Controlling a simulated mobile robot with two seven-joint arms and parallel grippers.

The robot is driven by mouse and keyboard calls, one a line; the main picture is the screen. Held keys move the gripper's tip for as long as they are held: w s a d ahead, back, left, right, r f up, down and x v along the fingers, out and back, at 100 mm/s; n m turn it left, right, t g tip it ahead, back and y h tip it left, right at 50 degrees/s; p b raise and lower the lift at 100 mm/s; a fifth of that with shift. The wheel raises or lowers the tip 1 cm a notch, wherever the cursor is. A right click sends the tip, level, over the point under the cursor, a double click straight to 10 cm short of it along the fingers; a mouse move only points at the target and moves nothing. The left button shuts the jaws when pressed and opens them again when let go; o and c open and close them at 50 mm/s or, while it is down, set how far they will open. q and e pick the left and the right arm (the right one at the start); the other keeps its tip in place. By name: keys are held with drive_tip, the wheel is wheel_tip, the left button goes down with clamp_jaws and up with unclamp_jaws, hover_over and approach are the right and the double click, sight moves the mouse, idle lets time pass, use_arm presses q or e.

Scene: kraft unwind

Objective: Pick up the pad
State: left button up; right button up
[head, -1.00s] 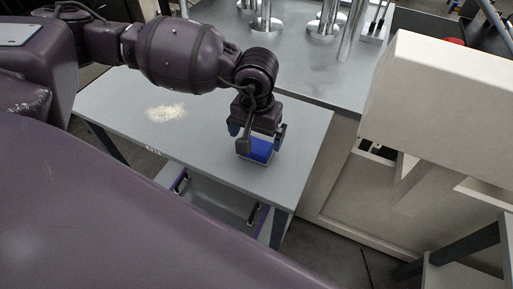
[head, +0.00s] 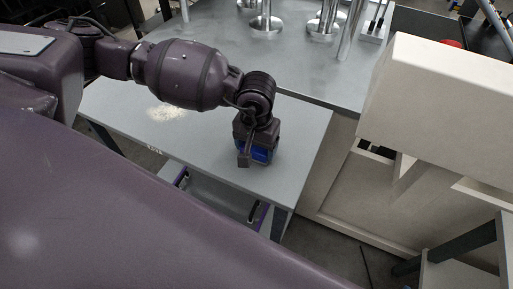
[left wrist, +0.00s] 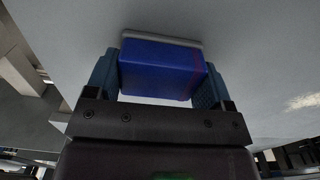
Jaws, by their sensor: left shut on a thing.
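The pad (head: 261,154) is a blue block near the right end of the grey table (head: 215,148). In the head view it is mostly hidden behind my left gripper (head: 258,158). In the left wrist view the blue pad (left wrist: 160,70) has a pale grey layer on its far side, close to the table surface. It sits between the two blue-grey fingers of my left gripper (left wrist: 160,82), which is shut on it. I cannot tell whether the pad touches the table. My right gripper is not in view.
A grey bench (head: 300,70) with shiny metal posts (head: 265,22) stands behind. A large cream machine (head: 440,120) is at the right. The table around the pad is clear.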

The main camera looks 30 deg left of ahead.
use_arm(q)
drive_tip(key=shift+r, duration=0.15)
drive_tip(key=shift+r, duration=0.25)
wheel_tip(320, 180, up, 19)
drive_tip(key=b, duration=0.1)
drive_tip(key=shift+r+b, duration=0.15)
drive_tip(key=shift+b, duration=0.2)
